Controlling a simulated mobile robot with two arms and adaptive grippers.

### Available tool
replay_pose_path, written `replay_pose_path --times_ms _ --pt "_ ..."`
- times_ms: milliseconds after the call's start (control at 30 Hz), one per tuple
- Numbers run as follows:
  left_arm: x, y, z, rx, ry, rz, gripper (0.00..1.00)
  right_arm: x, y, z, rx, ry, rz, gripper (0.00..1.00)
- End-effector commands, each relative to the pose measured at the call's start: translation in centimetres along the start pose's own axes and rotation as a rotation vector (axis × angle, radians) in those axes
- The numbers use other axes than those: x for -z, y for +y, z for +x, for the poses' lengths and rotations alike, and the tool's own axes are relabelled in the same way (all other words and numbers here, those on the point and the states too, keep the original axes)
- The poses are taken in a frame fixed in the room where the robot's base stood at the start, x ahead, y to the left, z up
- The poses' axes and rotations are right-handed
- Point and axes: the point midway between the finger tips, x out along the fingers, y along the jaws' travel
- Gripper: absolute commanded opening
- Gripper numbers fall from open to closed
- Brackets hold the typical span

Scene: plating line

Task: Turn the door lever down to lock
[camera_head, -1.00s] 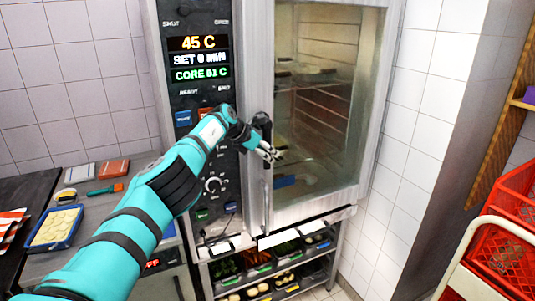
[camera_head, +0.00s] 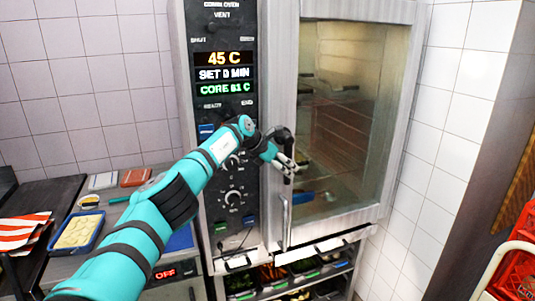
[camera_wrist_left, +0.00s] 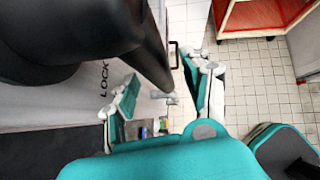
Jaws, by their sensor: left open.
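The black door lever (camera_head: 288,178) is on the left edge of the oven door (camera_head: 345,110) and hangs downward in the head view. In the left wrist view the lever (camera_wrist_left: 150,62) looms large and dark, slanting from the upper left, beside the printed word LOCK (camera_wrist_left: 104,80). My left gripper (camera_head: 290,164) is at the lever. Its two fingers (camera_wrist_left: 162,95) are spread, and the lever's end lies between them in the wrist view. Contact cannot be told. My right gripper is in neither view.
The oven control panel (camera_head: 227,130) stands left of the lever. A counter with a blue tray (camera_head: 76,232) is at the lower left. Shelves with food pans (camera_head: 285,272) sit below the oven. A red crate (camera_head: 520,265) is at the right.

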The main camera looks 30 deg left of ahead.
Motion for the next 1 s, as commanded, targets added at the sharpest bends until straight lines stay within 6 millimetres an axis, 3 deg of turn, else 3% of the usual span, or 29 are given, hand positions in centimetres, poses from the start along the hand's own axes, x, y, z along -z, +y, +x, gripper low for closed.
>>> replay_pose_path --times_ms 500,700,1000 --pt "0.2 -0.1 -8.9 0.000 0.002 0.000 0.49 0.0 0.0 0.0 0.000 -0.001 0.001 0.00" --pt "0.2 -0.1 -9.9 0.001 0.003 0.000 0.49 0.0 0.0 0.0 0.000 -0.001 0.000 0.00" --pt "0.1 -0.1 -10.0 0.001 0.003 0.000 0.49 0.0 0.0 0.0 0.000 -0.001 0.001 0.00"
